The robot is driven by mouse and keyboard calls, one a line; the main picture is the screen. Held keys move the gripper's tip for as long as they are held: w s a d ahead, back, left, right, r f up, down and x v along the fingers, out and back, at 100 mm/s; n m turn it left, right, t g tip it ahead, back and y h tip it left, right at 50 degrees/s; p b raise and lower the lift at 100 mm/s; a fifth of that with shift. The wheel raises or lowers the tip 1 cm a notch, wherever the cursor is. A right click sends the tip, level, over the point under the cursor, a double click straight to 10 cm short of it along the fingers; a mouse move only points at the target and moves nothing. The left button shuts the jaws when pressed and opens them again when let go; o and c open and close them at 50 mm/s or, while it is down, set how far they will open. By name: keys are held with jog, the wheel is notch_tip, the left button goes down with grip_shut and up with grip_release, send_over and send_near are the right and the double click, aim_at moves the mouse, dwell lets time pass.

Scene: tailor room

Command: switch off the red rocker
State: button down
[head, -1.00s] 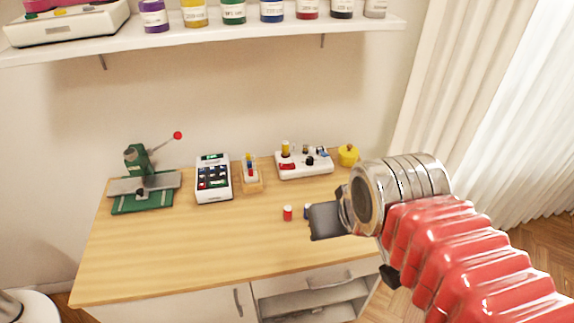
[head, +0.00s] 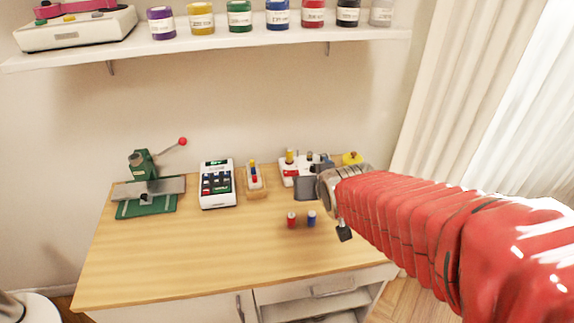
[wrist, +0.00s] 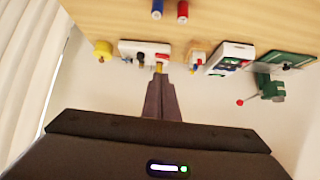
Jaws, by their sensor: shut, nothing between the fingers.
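A white switch box (head: 286,163) stands at the back right of the wooden table. A red rocker (head: 291,173) shows on its front left part, beside a yellow-topped knob (head: 289,155); darker and blue controls lie to the right. My gripper (head: 302,188) is just in front of the box in the head view and hides part of its right front. In the wrist view, turned upside down, my gripper (wrist: 161,80) is shut and empty, with its tips by the edge of the white box (wrist: 143,46). I cannot tell whether they touch it.
A red spool (head: 291,220) and a blue spool (head: 311,219) stand in front of the box. A yellow pot (head: 352,158) is to its right. A small wooden stand (head: 256,194), a card terminal (head: 217,186) and a green press (head: 148,205) are to its left. The front table is clear.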

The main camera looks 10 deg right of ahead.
jog(key=w+f+t+y, duration=0.1)
jog(key=w+f+t, duration=0.4)
jog(key=w+f, duration=0.5)
jog(key=shift+w+a+m+t, duration=0.3)
jog(key=shift+w+m, duration=0.1)
jog(key=shift+w, duration=0.5)
